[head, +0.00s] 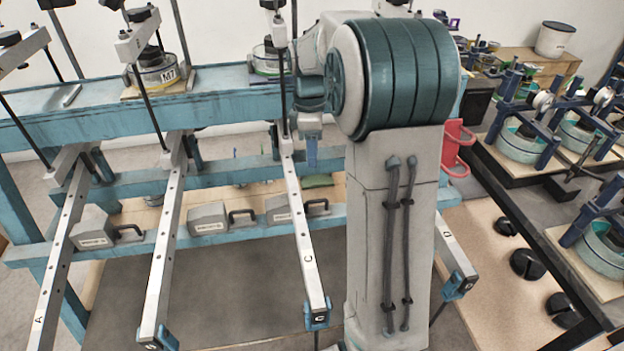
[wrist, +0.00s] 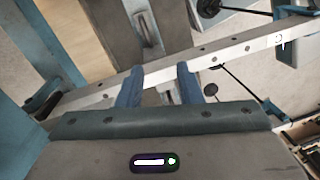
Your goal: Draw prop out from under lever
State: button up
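Long pale lever bars hang from a blue frame: lever A (head: 60,245), another beside it (head: 163,250), lever C (head: 302,235) and lever D (head: 448,245). Grey blocks with black handles, possibly the props, rest on the lower blue rail: one at left (head: 92,232), one in the middle (head: 207,218) and one beside lever C (head: 280,208). My gripper (head: 312,160) points down close to the right of lever C's upper part. In the wrist view my gripper (wrist: 158,76) has its fingers apart, with a lever bar (wrist: 235,48) crossing behind them. Whether they touch is unclear.
The blue upper beam (head: 90,105) carries weights and pans. My arm hides part of the frame between levers C and D. A dark bench (head: 560,215) with several ring stands is at right. Dark floor (head: 240,290) lies open under the levers.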

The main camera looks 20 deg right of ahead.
jog(key=f, duration=0.5)
jog(key=d+f+n+p, duration=0.1)
jog(key=f, duration=0.4)
jog(key=f+n, duration=0.1)
jog(key=f, duration=0.3)
jog(key=shift+w+d+f+g+p, duration=0.2)
jog(key=shift+d+f+g+p, duration=0.15)
jog(key=shift+d+f+g, duration=0.05)
grip_shut()
